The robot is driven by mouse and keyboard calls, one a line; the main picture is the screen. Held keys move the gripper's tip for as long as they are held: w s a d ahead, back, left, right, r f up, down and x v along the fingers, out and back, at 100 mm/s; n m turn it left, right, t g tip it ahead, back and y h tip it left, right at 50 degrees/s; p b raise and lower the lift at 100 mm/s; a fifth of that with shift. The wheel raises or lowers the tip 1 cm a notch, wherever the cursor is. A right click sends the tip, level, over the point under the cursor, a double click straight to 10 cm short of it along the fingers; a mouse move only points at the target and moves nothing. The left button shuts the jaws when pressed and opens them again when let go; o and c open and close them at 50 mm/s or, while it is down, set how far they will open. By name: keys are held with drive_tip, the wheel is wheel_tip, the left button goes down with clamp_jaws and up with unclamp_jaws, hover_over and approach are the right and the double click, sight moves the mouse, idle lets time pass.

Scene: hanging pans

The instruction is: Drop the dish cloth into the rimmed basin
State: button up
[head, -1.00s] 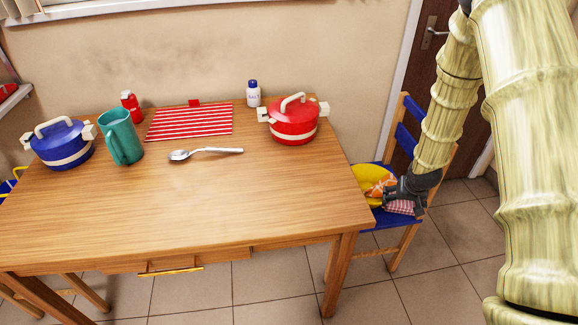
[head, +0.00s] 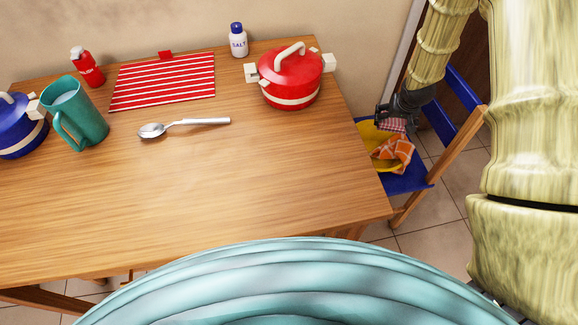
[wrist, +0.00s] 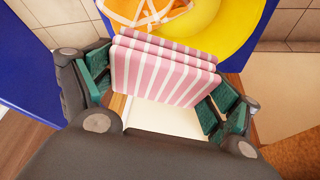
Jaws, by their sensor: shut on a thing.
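The dish cloth, a folded pink-and-white striped cloth (wrist: 160,70), is pinched between the green-padded fingers of my gripper (wrist: 162,92). It also shows as a small red-checked patch (head: 392,125) below my gripper (head: 394,112) in the head view. The rimmed basin (wrist: 233,35) is yellow and sits on the blue chair seat. In the head view, the basin (head: 368,132) is partly hidden by the table edge, my gripper and the cloths. The striped cloth overlaps the basin's near edge in the wrist view; I cannot tell its height above it.
An orange-and-white cloth (head: 394,152) lies in the basin. The blue chair (head: 408,182) stands against the table's right side. On the wooden table (head: 250,185) are a red pot (head: 290,78), salt bottle (head: 238,42), spoon (head: 185,126), striped mat (head: 165,82), and teal jug (head: 78,115).

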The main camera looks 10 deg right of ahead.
wheel_tip(320, 180, down, 5)
drive_tip(key=b, duration=0.4)
drive_tip(key=shift+a, duration=0.1)
drive_tip(key=o, duration=0.8)
drive_tip(key=shift+c, duration=0.2)
drive_tip(key=v, duration=1.2)
